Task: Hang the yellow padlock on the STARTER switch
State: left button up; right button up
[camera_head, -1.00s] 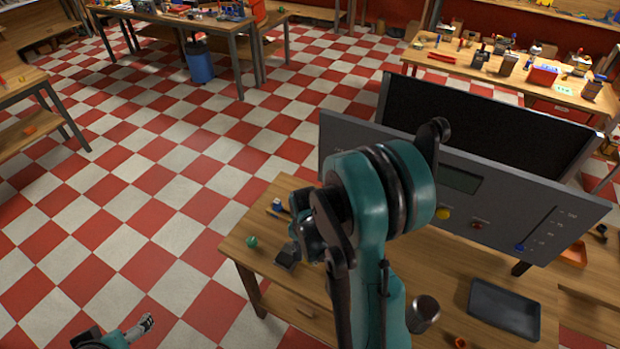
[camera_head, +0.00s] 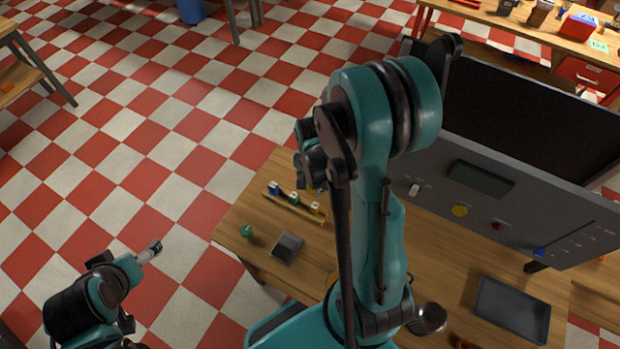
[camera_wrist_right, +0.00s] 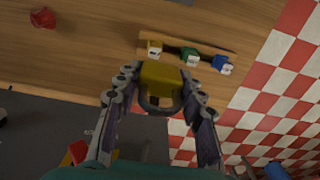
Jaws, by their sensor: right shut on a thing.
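My right gripper (camera_wrist_right: 160,82) is shut on a yellow padlock (camera_wrist_right: 161,77), with the fingers on either side of its body and the dark shackle toward the wrist. In the head view the right arm hides most of this gripper. The grey control panel (camera_head: 440,172) stands at the right of the bench, with a white switch (camera_head: 414,189), a yellow button (camera_head: 460,210), a red button (camera_head: 497,225) and a blue slider (camera_head: 540,252). Its labels are too small to read, so I cannot tell which is STARTER. My left gripper (camera_head: 150,251) hangs over the floor at lower left; its jaws are unclear.
A wooden rail (camera_wrist_right: 190,45) on the bench (camera_head: 255,215) bears yellow, green and blue labelled pieces, near the held padlock. A green knob (camera_head: 247,231), a small grey box (camera_head: 287,247) and a dark tray (camera_head: 512,309) also stand there. Checkered floor left of the bench is clear.

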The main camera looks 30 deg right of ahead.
pick_arm(q)
jog(key=shift+w+d, duration=0.15)
jog(key=shift+w, duration=0.05)
pick_arm(e)
jog(key=w+d+f, duration=0.2)
jog(key=w+d, duration=0.3)
jog(key=d, duration=0.4)
jog(key=shift+d, duration=0.2)
dwell(0.6)
dwell(0.6)
jog(key=o, duration=1.3)
